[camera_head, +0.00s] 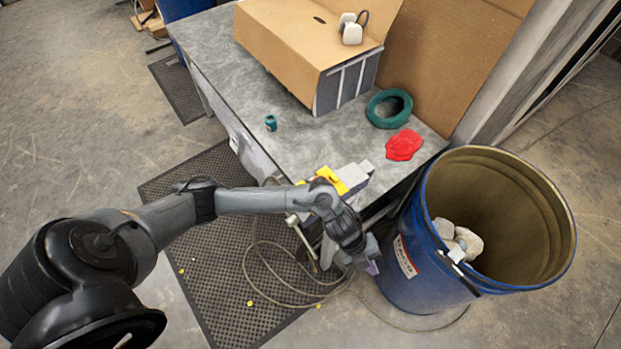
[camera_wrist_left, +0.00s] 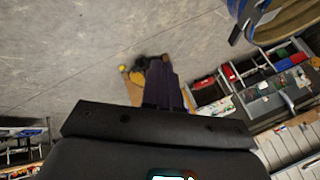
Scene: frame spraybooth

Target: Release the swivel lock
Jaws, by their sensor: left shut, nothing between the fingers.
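A grey vise (camera_head: 350,175) with yellow jaw pads (camera_head: 324,179) is at the near corner of the grey workbench. A pale rod (camera_head: 300,233) hangs below its left side. I cannot pick out the swivel lock; my left arm covers the vise's lower part. My left gripper (camera_head: 368,266) points down beyond the bench's front edge, between the vise and the blue barrel. Its fingers also show in the left wrist view (camera_wrist_left: 164,84), shut and empty. My right gripper is not in view.
The blue barrel (camera_head: 403,290) stands close right of my left gripper, with crumpled pale waste inside. On the workbench (camera_head: 225,60) are a cardboard box (camera_head: 290,50), green tape (camera_head: 376,112), a red cloth (camera_head: 404,145) and a small green can (camera_head: 271,122). A cable (camera_head: 262,285) crosses the black mat (camera_head: 222,285).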

